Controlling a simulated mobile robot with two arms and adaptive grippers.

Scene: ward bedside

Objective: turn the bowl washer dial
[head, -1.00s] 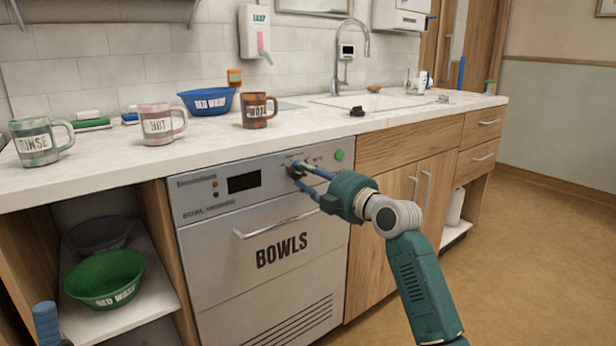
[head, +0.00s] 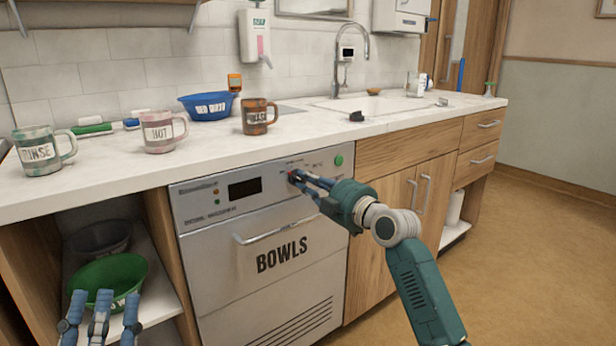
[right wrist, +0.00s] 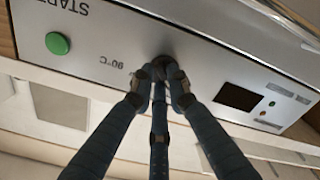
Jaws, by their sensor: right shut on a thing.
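The bowl washer (head: 222,285) is a grey front-loading machine under the counter, with BOWLS on its door. Its control panel (head: 213,203) has a dark display and a green button. The dial (right wrist: 177,46) is a dark round knob near a 90°C mark in the right wrist view, partly hidden by fingers. My right gripper (head: 296,178) reaches the panel from the right, its fingers shut on the dial; it also shows in the right wrist view (right wrist: 163,72).
Several mugs, including RINSE (head: 38,150) and HOT (head: 158,134), and a blue bowl (head: 208,107) stand on the counter (head: 110,176). A green bowl (head: 112,272) sits on the shelf at left. The washer's door handle (head: 268,234) juts out below the panel. Floor at right is clear.

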